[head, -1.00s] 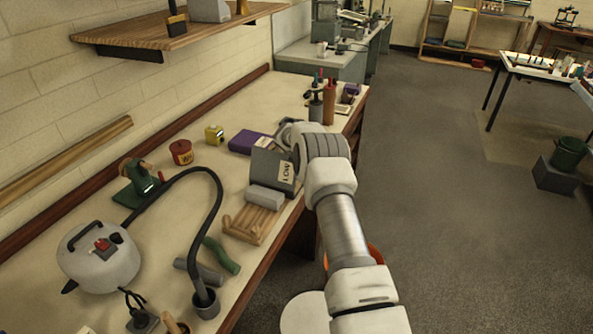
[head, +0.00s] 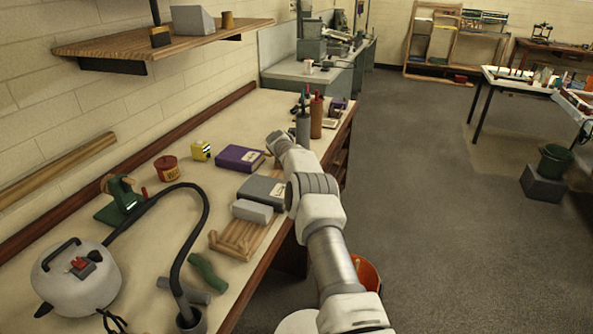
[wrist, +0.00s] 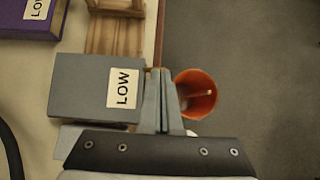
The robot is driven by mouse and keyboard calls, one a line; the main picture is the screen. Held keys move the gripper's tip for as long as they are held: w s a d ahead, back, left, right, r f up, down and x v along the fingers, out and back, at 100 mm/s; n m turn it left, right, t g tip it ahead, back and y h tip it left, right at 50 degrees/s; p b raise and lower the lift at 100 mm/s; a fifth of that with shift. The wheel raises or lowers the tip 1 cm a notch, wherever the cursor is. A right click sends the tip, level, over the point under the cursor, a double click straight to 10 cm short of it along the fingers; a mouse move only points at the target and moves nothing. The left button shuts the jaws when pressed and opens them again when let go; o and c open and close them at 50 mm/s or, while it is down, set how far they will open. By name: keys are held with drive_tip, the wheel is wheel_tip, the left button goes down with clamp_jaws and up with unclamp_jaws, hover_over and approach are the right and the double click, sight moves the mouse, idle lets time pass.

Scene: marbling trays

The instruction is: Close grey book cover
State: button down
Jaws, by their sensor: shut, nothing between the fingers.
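The grey book (head: 262,191) lies on the bench near its front edge, with its cover down and looking flat in the head view. In the wrist view the grey cover (wrist: 80,88) shows a white LOW label. My gripper (head: 276,140) is shut and empty. In the head view it is at the book's far right side, and part of the book's right end is hidden by my arm. In the wrist view my shut fingers (wrist: 157,73) show just right of the label; I cannot tell whether they touch the book.
A purple book (head: 240,158) lies behind the grey one. A grey block (head: 252,211) and a wooden rack (head: 238,238) sit in front. A brown cylinder (head: 316,118) stands beyond my gripper. An orange bucket (head: 366,277) is on the floor beside the bench.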

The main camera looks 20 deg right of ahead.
drive_tip(key=shift+r, duration=0.1)
idle(0.3)
drive_tip(key=s+a+r+m, duration=0.2)
drive_tip(key=s+a+r, duration=0.25)
drive_tip(key=r, duration=0.35)
drive_tip(key=s+a+r+m+b, duration=0.1)
drive_tip(key=s+a+r+m, duration=0.1)
drive_tip(key=s+a+r, duration=0.35)
drive_tip(key=s+a+r+m, duration=0.2)
drive_tip(key=s+r, duration=0.4)
drive_tip(key=r, duration=0.3)
drive_tip(key=s+a+r+m+y, duration=0.1)
drive_tip(key=s+a+r+m, duration=0.2)
drive_tip(key=s, duration=0.4)
drive_tip(key=s+a+r+m+y, duration=0.1)
drive_tip(key=s+a+r+m, duration=0.1)
drive_tip(key=s+r+m, duration=0.3)
drive_tip(key=s+a+f+m+y, duration=0.1)
drive_tip(key=s+m, duration=0.3)
drive_tip(key=s, duration=0.5)
drive_tip(key=s+a+f+m+y, duration=0.1)
drive_tip(key=s+a+m, duration=0.3)
drive_tip(key=s, duration=0.5)
drive_tip(key=s+a+f+m+y, duration=0.1)
drive_tip(key=s+a+f+m, duration=0.2)
drive_tip(key=s, duration=0.6)
drive_tip(key=shift+m+y, duration=0.3)
drive_tip(key=shift+m, duration=0.7)
